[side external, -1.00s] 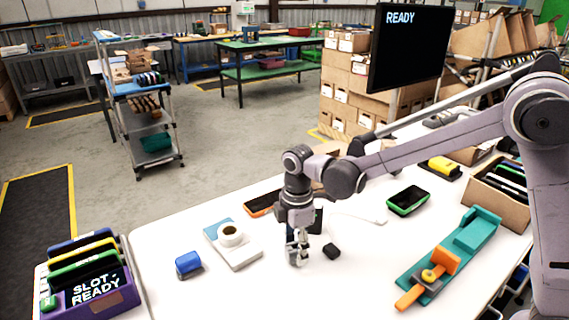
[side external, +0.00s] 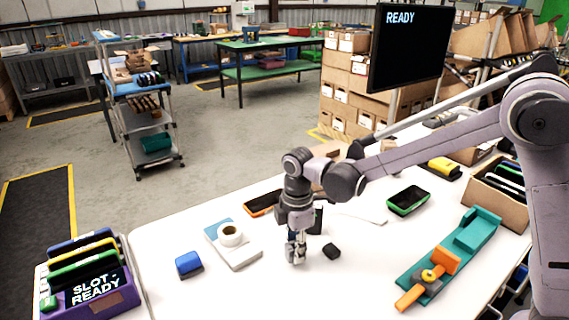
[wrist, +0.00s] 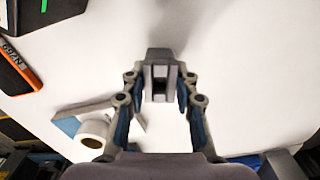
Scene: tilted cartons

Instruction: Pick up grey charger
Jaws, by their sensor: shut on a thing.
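The grey charger (wrist: 160,78) is a small grey block with a dark slot in its face. In the wrist view it sits between the fingertips of my gripper (wrist: 158,84). My gripper is shut on it. In the side view my gripper (side external: 296,254) points straight down, low over the white table, and its fingers largely hide the charger. I cannot tell whether the charger touches the table.
A tape roll (side external: 230,235) on a white-and-blue pad and a blue block (side external: 188,263) are to the left. A teal fixture (side external: 415,278) stands right. The front table area is clear.

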